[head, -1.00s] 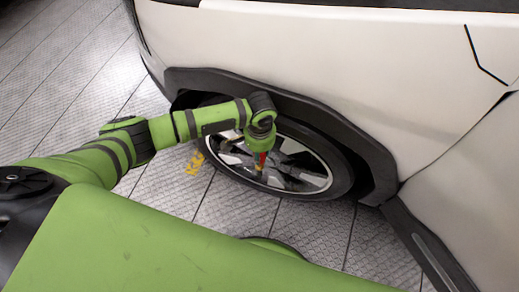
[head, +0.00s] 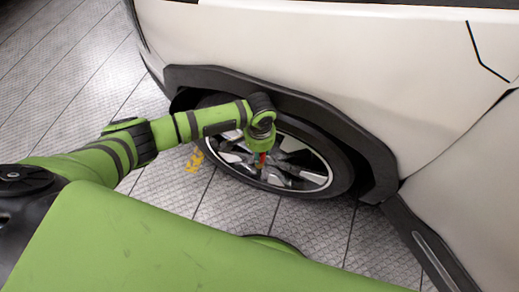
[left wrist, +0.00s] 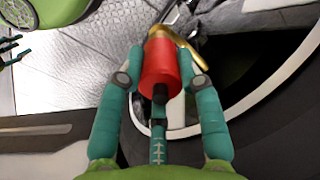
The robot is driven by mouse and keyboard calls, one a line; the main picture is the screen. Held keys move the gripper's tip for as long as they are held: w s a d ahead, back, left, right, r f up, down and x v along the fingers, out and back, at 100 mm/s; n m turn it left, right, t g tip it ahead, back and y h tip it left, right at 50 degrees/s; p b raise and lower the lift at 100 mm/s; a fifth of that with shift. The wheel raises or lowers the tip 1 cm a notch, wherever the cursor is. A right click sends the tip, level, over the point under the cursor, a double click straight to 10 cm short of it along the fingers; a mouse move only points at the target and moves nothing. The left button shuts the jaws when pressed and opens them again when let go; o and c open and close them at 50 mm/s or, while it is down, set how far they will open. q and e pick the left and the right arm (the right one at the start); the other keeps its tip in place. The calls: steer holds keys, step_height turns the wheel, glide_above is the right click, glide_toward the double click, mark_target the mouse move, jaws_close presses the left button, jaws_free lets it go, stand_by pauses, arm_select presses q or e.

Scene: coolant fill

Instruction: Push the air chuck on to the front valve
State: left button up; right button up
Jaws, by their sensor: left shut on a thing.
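The air chuck (left wrist: 163,68) has a red cylindrical body with a brass-coloured end. My left gripper (head: 260,163) is shut on it, with teal fingers on both sides of the red body in the left wrist view. In the head view, the gripper is in front of the left part of the front wheel (head: 314,165), pointing down at its spokes. The wheel's dark tyre and rim also show in the left wrist view (left wrist: 232,70). I cannot make out the valve, nor tell whether the chuck touches it.
The white car body (head: 300,60) and dark wheel arch (head: 375,150) are close above and around my left wrist. The grey textured floor (head: 75,90) is open at the left.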

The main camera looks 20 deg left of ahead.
arm_select(q)
steer(key=shift+f, duration=0.55)
arm_select(e)
steer(key=shift+f, duration=0.2)
arm_select(q)
steer(key=shift+f+b, duration=0.3)
arm_select(e)
steer(key=shift+a+f, duration=0.15)
steer(key=shift+a, duration=0.15)
arm_select(q)
steer(key=o, duration=1.3)
steer(key=shift+c, duration=0.2)
steer(key=shift+r, duration=0.1)
step_height(320, 180, up, 7)
steer(key=shift+r, duration=0.15)
arm_select(e)
steer(key=shift+d, duration=0.1)
arm_select(q)
steer(key=shift+s+d, duration=0.1)
